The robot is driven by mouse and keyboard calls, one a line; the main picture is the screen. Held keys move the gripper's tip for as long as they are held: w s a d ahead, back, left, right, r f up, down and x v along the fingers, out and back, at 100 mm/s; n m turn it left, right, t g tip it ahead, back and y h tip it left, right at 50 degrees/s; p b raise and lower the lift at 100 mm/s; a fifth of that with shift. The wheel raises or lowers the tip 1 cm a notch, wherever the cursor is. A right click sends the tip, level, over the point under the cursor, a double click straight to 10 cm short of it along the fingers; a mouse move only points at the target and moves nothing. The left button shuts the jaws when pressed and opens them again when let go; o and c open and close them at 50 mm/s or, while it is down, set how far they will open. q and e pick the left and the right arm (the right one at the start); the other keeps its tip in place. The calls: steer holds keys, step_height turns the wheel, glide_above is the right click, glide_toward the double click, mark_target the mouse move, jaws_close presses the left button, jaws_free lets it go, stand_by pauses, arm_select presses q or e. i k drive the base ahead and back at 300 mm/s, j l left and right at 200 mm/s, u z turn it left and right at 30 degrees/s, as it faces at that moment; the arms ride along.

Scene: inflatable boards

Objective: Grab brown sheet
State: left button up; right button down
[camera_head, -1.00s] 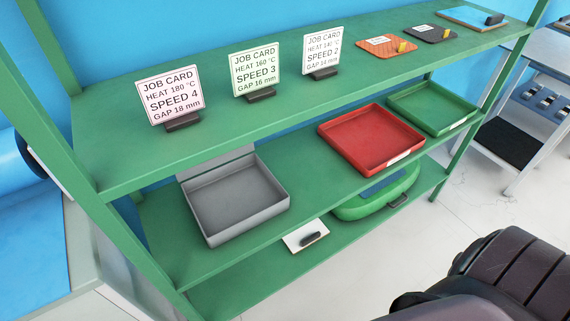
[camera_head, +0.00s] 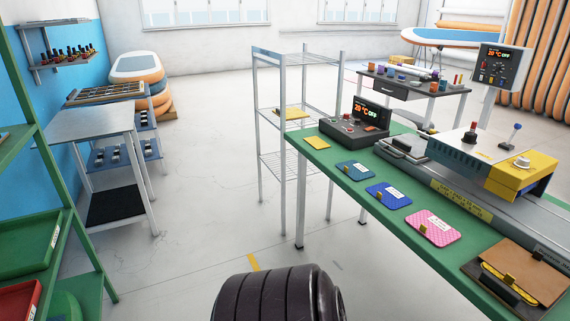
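A brown sheet (camera_head: 526,270) lies at the near right end of the green workbench (camera_head: 372,213), on a dark tray-like base with a yellow clip on it. It is partly cut off by the lower right of the view. Neither of my grippers shows. A dark rounded part of my own body is at the bottom middle.
Teal (camera_head: 355,169), blue (camera_head: 388,195) and pink (camera_head: 433,227) sheets lie along the bench, beside a machine with a yellow housing (camera_head: 520,175). A wire rack (camera_head: 297,130) stands behind. Green shelving (camera_head: 30,240) is at the left. The floor between is clear.

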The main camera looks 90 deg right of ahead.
mark_target(543, 281)
steer(key=z, duration=4.45)
steer(key=j, duration=0.35)
